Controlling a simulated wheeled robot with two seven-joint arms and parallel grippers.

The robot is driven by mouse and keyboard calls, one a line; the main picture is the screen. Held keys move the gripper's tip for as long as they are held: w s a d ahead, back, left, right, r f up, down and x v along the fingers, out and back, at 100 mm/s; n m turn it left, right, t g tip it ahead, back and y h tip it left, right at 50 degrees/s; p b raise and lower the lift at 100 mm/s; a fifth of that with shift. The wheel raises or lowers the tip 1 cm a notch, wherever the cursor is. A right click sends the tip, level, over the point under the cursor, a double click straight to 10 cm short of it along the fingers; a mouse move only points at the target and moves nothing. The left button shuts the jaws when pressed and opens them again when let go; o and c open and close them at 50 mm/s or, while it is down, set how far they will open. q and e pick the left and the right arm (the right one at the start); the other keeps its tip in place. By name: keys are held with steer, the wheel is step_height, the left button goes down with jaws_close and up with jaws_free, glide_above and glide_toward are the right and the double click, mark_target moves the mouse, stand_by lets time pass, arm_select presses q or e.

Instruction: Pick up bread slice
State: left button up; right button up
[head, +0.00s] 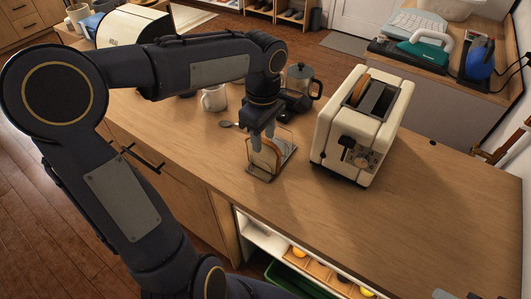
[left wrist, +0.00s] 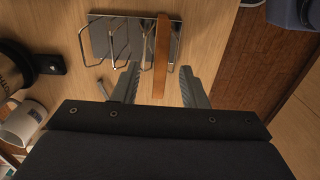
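A bread slice (head: 264,157) stands upright in a wire toast rack (head: 287,152) on the wooden counter. In the left wrist view the slice (left wrist: 162,50) shows edge-on as a brown strip near the right end of the rack (left wrist: 98,42). My left gripper (head: 263,134) is above the rack, pointing down at the slice. In the left wrist view its fingers (left wrist: 160,72) are spread, one on each side of the slice, with gaps visible. At the bottom right edge of the head view, small grey tips look like my right gripper (head: 456,296), mostly cut off.
A cream toaster (head: 338,140) with a brown slice in its slot stands right of the rack. The counter's front right is clear.

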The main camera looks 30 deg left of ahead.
mark_target(263, 154)
arm_select(q)
steer(key=shift+f, duration=1.25)
jaws_close()
